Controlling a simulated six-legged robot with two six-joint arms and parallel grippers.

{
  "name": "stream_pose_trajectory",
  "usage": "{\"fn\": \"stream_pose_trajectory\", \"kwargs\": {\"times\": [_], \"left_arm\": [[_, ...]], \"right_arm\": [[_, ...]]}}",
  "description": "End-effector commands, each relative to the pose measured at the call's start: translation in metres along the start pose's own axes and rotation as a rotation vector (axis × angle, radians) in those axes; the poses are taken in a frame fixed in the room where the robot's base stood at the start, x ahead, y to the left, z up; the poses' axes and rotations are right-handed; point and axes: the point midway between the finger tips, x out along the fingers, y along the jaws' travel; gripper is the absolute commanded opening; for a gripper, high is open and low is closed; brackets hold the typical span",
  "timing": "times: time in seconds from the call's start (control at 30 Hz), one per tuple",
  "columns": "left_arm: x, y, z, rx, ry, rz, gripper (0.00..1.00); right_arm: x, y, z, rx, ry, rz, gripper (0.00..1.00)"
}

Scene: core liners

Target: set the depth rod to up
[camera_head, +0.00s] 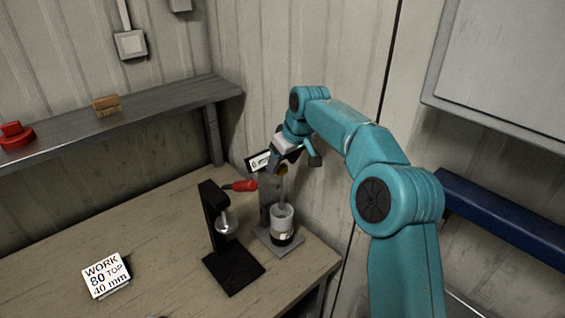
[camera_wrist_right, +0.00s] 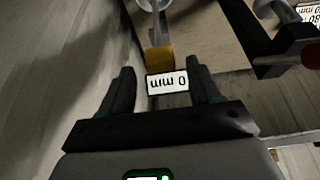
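The depth rod (camera_head: 283,188) is a thin upright rod on a grey stand (camera_head: 269,190), with its lower end at a grey cup (camera_head: 282,222). A yellow piece (camera_wrist_right: 159,59) sits at the rod's top. A white label (camera_head: 258,161) by the stand reads "0 mm" in the right wrist view (camera_wrist_right: 167,83). My right gripper (camera_head: 283,162) is at the top of the stand. In the right wrist view its two fingers (camera_wrist_right: 160,72) are apart, with the label and yellow piece showing between them. I cannot tell whether they touch anything. My left gripper is not in view.
A black press stand (camera_head: 215,222) with a red handle (camera_head: 241,185) stands just left of the cup. A card (camera_head: 106,276) reading "WORK 80 TOP 40 mm" is at the front left. A shelf (camera_head: 170,97) runs along the left wall. The bench's left middle is clear.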

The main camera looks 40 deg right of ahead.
Motion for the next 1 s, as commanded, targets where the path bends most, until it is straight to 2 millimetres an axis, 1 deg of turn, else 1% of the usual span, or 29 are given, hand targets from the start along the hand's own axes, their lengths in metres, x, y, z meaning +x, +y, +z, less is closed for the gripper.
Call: {"fn": "stream_pose_trajectory", "kwargs": {"times": [0.23, 0.37, 0.47, 0.6, 0.8, 0.9, 1.0], "left_arm": [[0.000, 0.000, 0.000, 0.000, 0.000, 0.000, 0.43], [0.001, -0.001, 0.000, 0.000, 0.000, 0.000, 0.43], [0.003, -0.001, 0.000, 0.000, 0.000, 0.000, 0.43], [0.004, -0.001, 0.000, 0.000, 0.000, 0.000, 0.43], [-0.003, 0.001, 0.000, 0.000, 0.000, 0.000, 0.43], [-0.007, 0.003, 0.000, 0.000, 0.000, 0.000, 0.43], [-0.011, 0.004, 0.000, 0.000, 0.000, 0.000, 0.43]], "right_arm": [[0.004, -0.001, 0.000, -0.001, -0.009, -0.003, 0.62], [-0.003, -0.001, -0.001, -0.001, -0.007, -0.003, 0.62], [-0.021, -0.001, -0.001, -0.001, -0.004, -0.002, 0.62], [-0.058, -0.001, -0.001, -0.002, -0.002, -0.001, 0.62], [-0.112, -0.001, -0.001, -0.002, -0.002, -0.001, 0.62], [-0.134, -0.001, -0.001, -0.002, -0.002, -0.001, 0.62], [-0.150, -0.001, -0.001, -0.002, -0.003, -0.002, 0.62]]}}
